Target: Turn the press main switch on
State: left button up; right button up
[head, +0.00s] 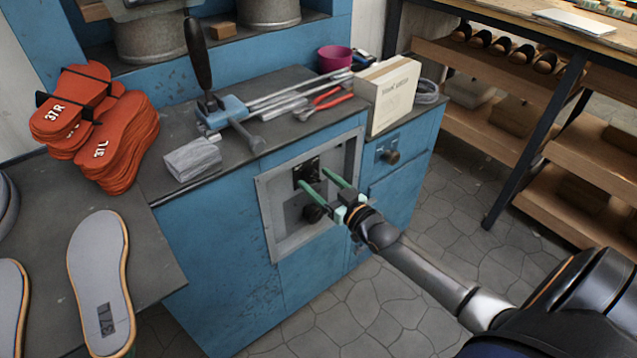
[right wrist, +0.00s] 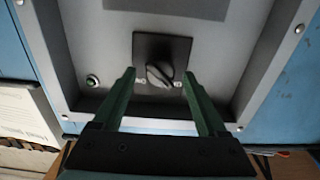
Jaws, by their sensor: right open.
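The press main switch appears as a grey rotary knob (right wrist: 158,75) on a black square plate (right wrist: 170,48) in the right wrist view. Its handle lies at a slant, with small pale marks on both sides. The plate (head: 305,166) also shows in the head view, in a recessed grey panel (head: 268,209) on the blue press front. My right gripper (head: 313,177) is open, its two green fingers pointing at the switch. In the right wrist view the fingers (right wrist: 158,72) stand on either side of the knob; I cannot tell whether they touch it. My left gripper is out of view.
Above, the worktop holds a boxed carton (head: 390,95), red-handled pliers (head: 325,105) and a lever tool (head: 222,112). A wooden shelf (head: 500,70) stands right.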

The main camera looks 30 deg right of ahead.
jog(key=shift+w, duration=0.15)
grip_shut()
dwell(0.6)
